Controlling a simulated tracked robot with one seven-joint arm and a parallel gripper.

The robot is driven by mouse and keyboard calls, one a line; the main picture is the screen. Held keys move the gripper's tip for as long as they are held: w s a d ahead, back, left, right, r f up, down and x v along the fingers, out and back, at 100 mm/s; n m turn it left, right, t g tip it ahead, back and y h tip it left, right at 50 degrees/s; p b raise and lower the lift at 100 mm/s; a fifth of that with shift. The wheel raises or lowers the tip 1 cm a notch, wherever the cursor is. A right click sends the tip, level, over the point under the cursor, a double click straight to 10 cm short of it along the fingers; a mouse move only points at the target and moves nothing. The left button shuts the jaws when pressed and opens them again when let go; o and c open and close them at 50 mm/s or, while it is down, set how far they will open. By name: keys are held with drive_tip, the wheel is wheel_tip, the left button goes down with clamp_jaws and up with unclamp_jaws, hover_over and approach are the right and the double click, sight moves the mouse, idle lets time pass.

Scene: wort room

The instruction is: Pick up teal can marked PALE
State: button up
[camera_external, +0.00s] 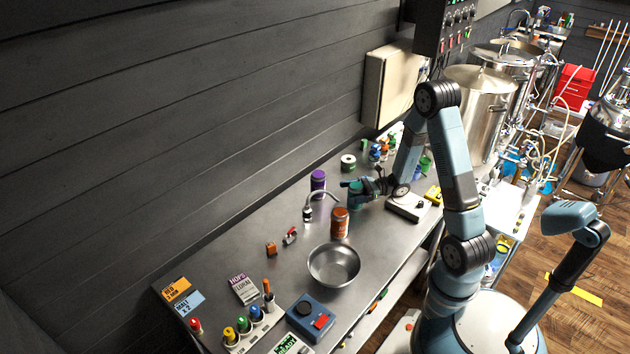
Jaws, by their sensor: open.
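A teal can (355,195) stands upright on the steel bench, partly hidden by my gripper; its marking cannot be read here. My gripper (354,185) is open at the can, with its fingers reaching left from the wrist at the height of the can's upper part. I cannot tell whether the fingers touch the can or are on both sides of it.
A purple can (318,183) stands to the left and an orange can (339,222) stands in front. A curved metal tap (309,208) rises between them. A steel bowl (334,266) is nearer the front. A white-topped device (408,207) lies right of the gripper.

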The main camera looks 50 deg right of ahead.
drive_tip(key=c, duration=1.3)
drive_tip(key=shift+c, duration=0.2)
